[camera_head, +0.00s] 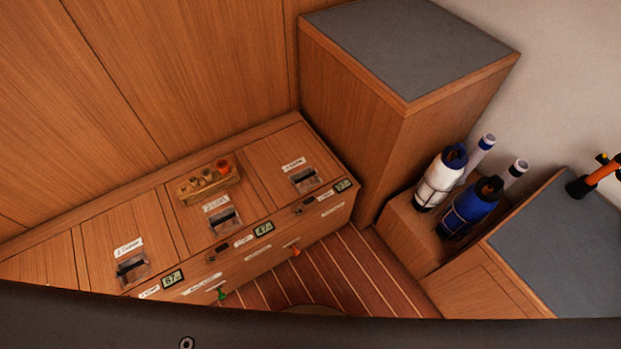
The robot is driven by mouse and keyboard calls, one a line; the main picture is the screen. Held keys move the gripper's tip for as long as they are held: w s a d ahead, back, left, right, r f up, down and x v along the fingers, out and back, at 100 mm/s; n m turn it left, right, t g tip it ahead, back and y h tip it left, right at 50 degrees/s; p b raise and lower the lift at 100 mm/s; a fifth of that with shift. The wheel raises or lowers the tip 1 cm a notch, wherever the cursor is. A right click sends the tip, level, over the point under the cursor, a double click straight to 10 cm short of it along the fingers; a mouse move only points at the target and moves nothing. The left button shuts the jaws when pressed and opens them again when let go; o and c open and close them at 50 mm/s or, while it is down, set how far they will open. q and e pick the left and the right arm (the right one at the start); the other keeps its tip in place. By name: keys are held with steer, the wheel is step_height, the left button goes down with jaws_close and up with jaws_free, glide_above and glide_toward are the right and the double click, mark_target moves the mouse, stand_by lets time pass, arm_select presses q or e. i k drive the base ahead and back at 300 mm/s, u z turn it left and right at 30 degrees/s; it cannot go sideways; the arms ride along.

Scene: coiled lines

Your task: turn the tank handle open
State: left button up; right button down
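A long wooden bench (190,258) has several labelled lids and small green displays along its front edge. A small green handle (222,293) sticks out low on the bench front, and a small orange handle (296,252) sticks out farther right. White labels are near them, too small to read surely. Which handle belongs to the tank I cannot tell. Neither of my grippers is in view.
A white bottle (436,186) and a blue bottle (466,213) stand in a wooden box at right. A grey-topped cabinet (410,45) is behind. An orange-handled thing (598,174) stands by the right counter (565,245). A wooden rack (208,184) sits on the bench. Striped floor (345,265) is clear.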

mark_target(308, 201)
steer(key=u, duration=0.1)
steer(key=i, duration=0.35)
steer(key=z, duration=0.8)
